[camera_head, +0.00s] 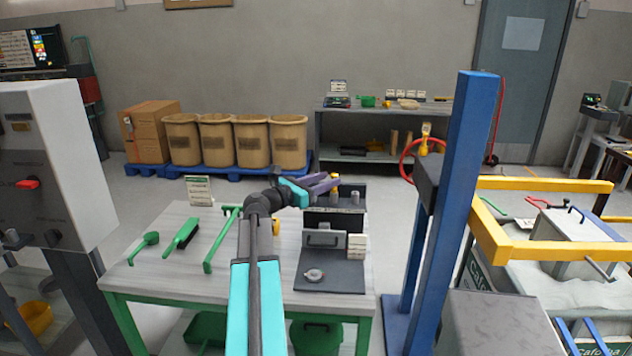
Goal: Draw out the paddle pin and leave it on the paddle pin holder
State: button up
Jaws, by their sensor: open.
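My gripper (328,183) has purple fingers, reaching right over the back of the workbench. Its fingers are apart, and nothing shows clearly between them. A yellow tip shows just beyond the fingers. I cannot tell which piece is the paddle pin or which part is its holder; the gripper hides some of this area.
The workbench (165,262) carries a green scoop (144,246), a green brush (182,236), a sign card (199,190) and a dark plate (333,276) with a grey round part (313,276).

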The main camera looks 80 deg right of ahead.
jog(key=shift+p+x, duration=0.85)
jog(key=shift+x, duration=3.05)
grip_shut()
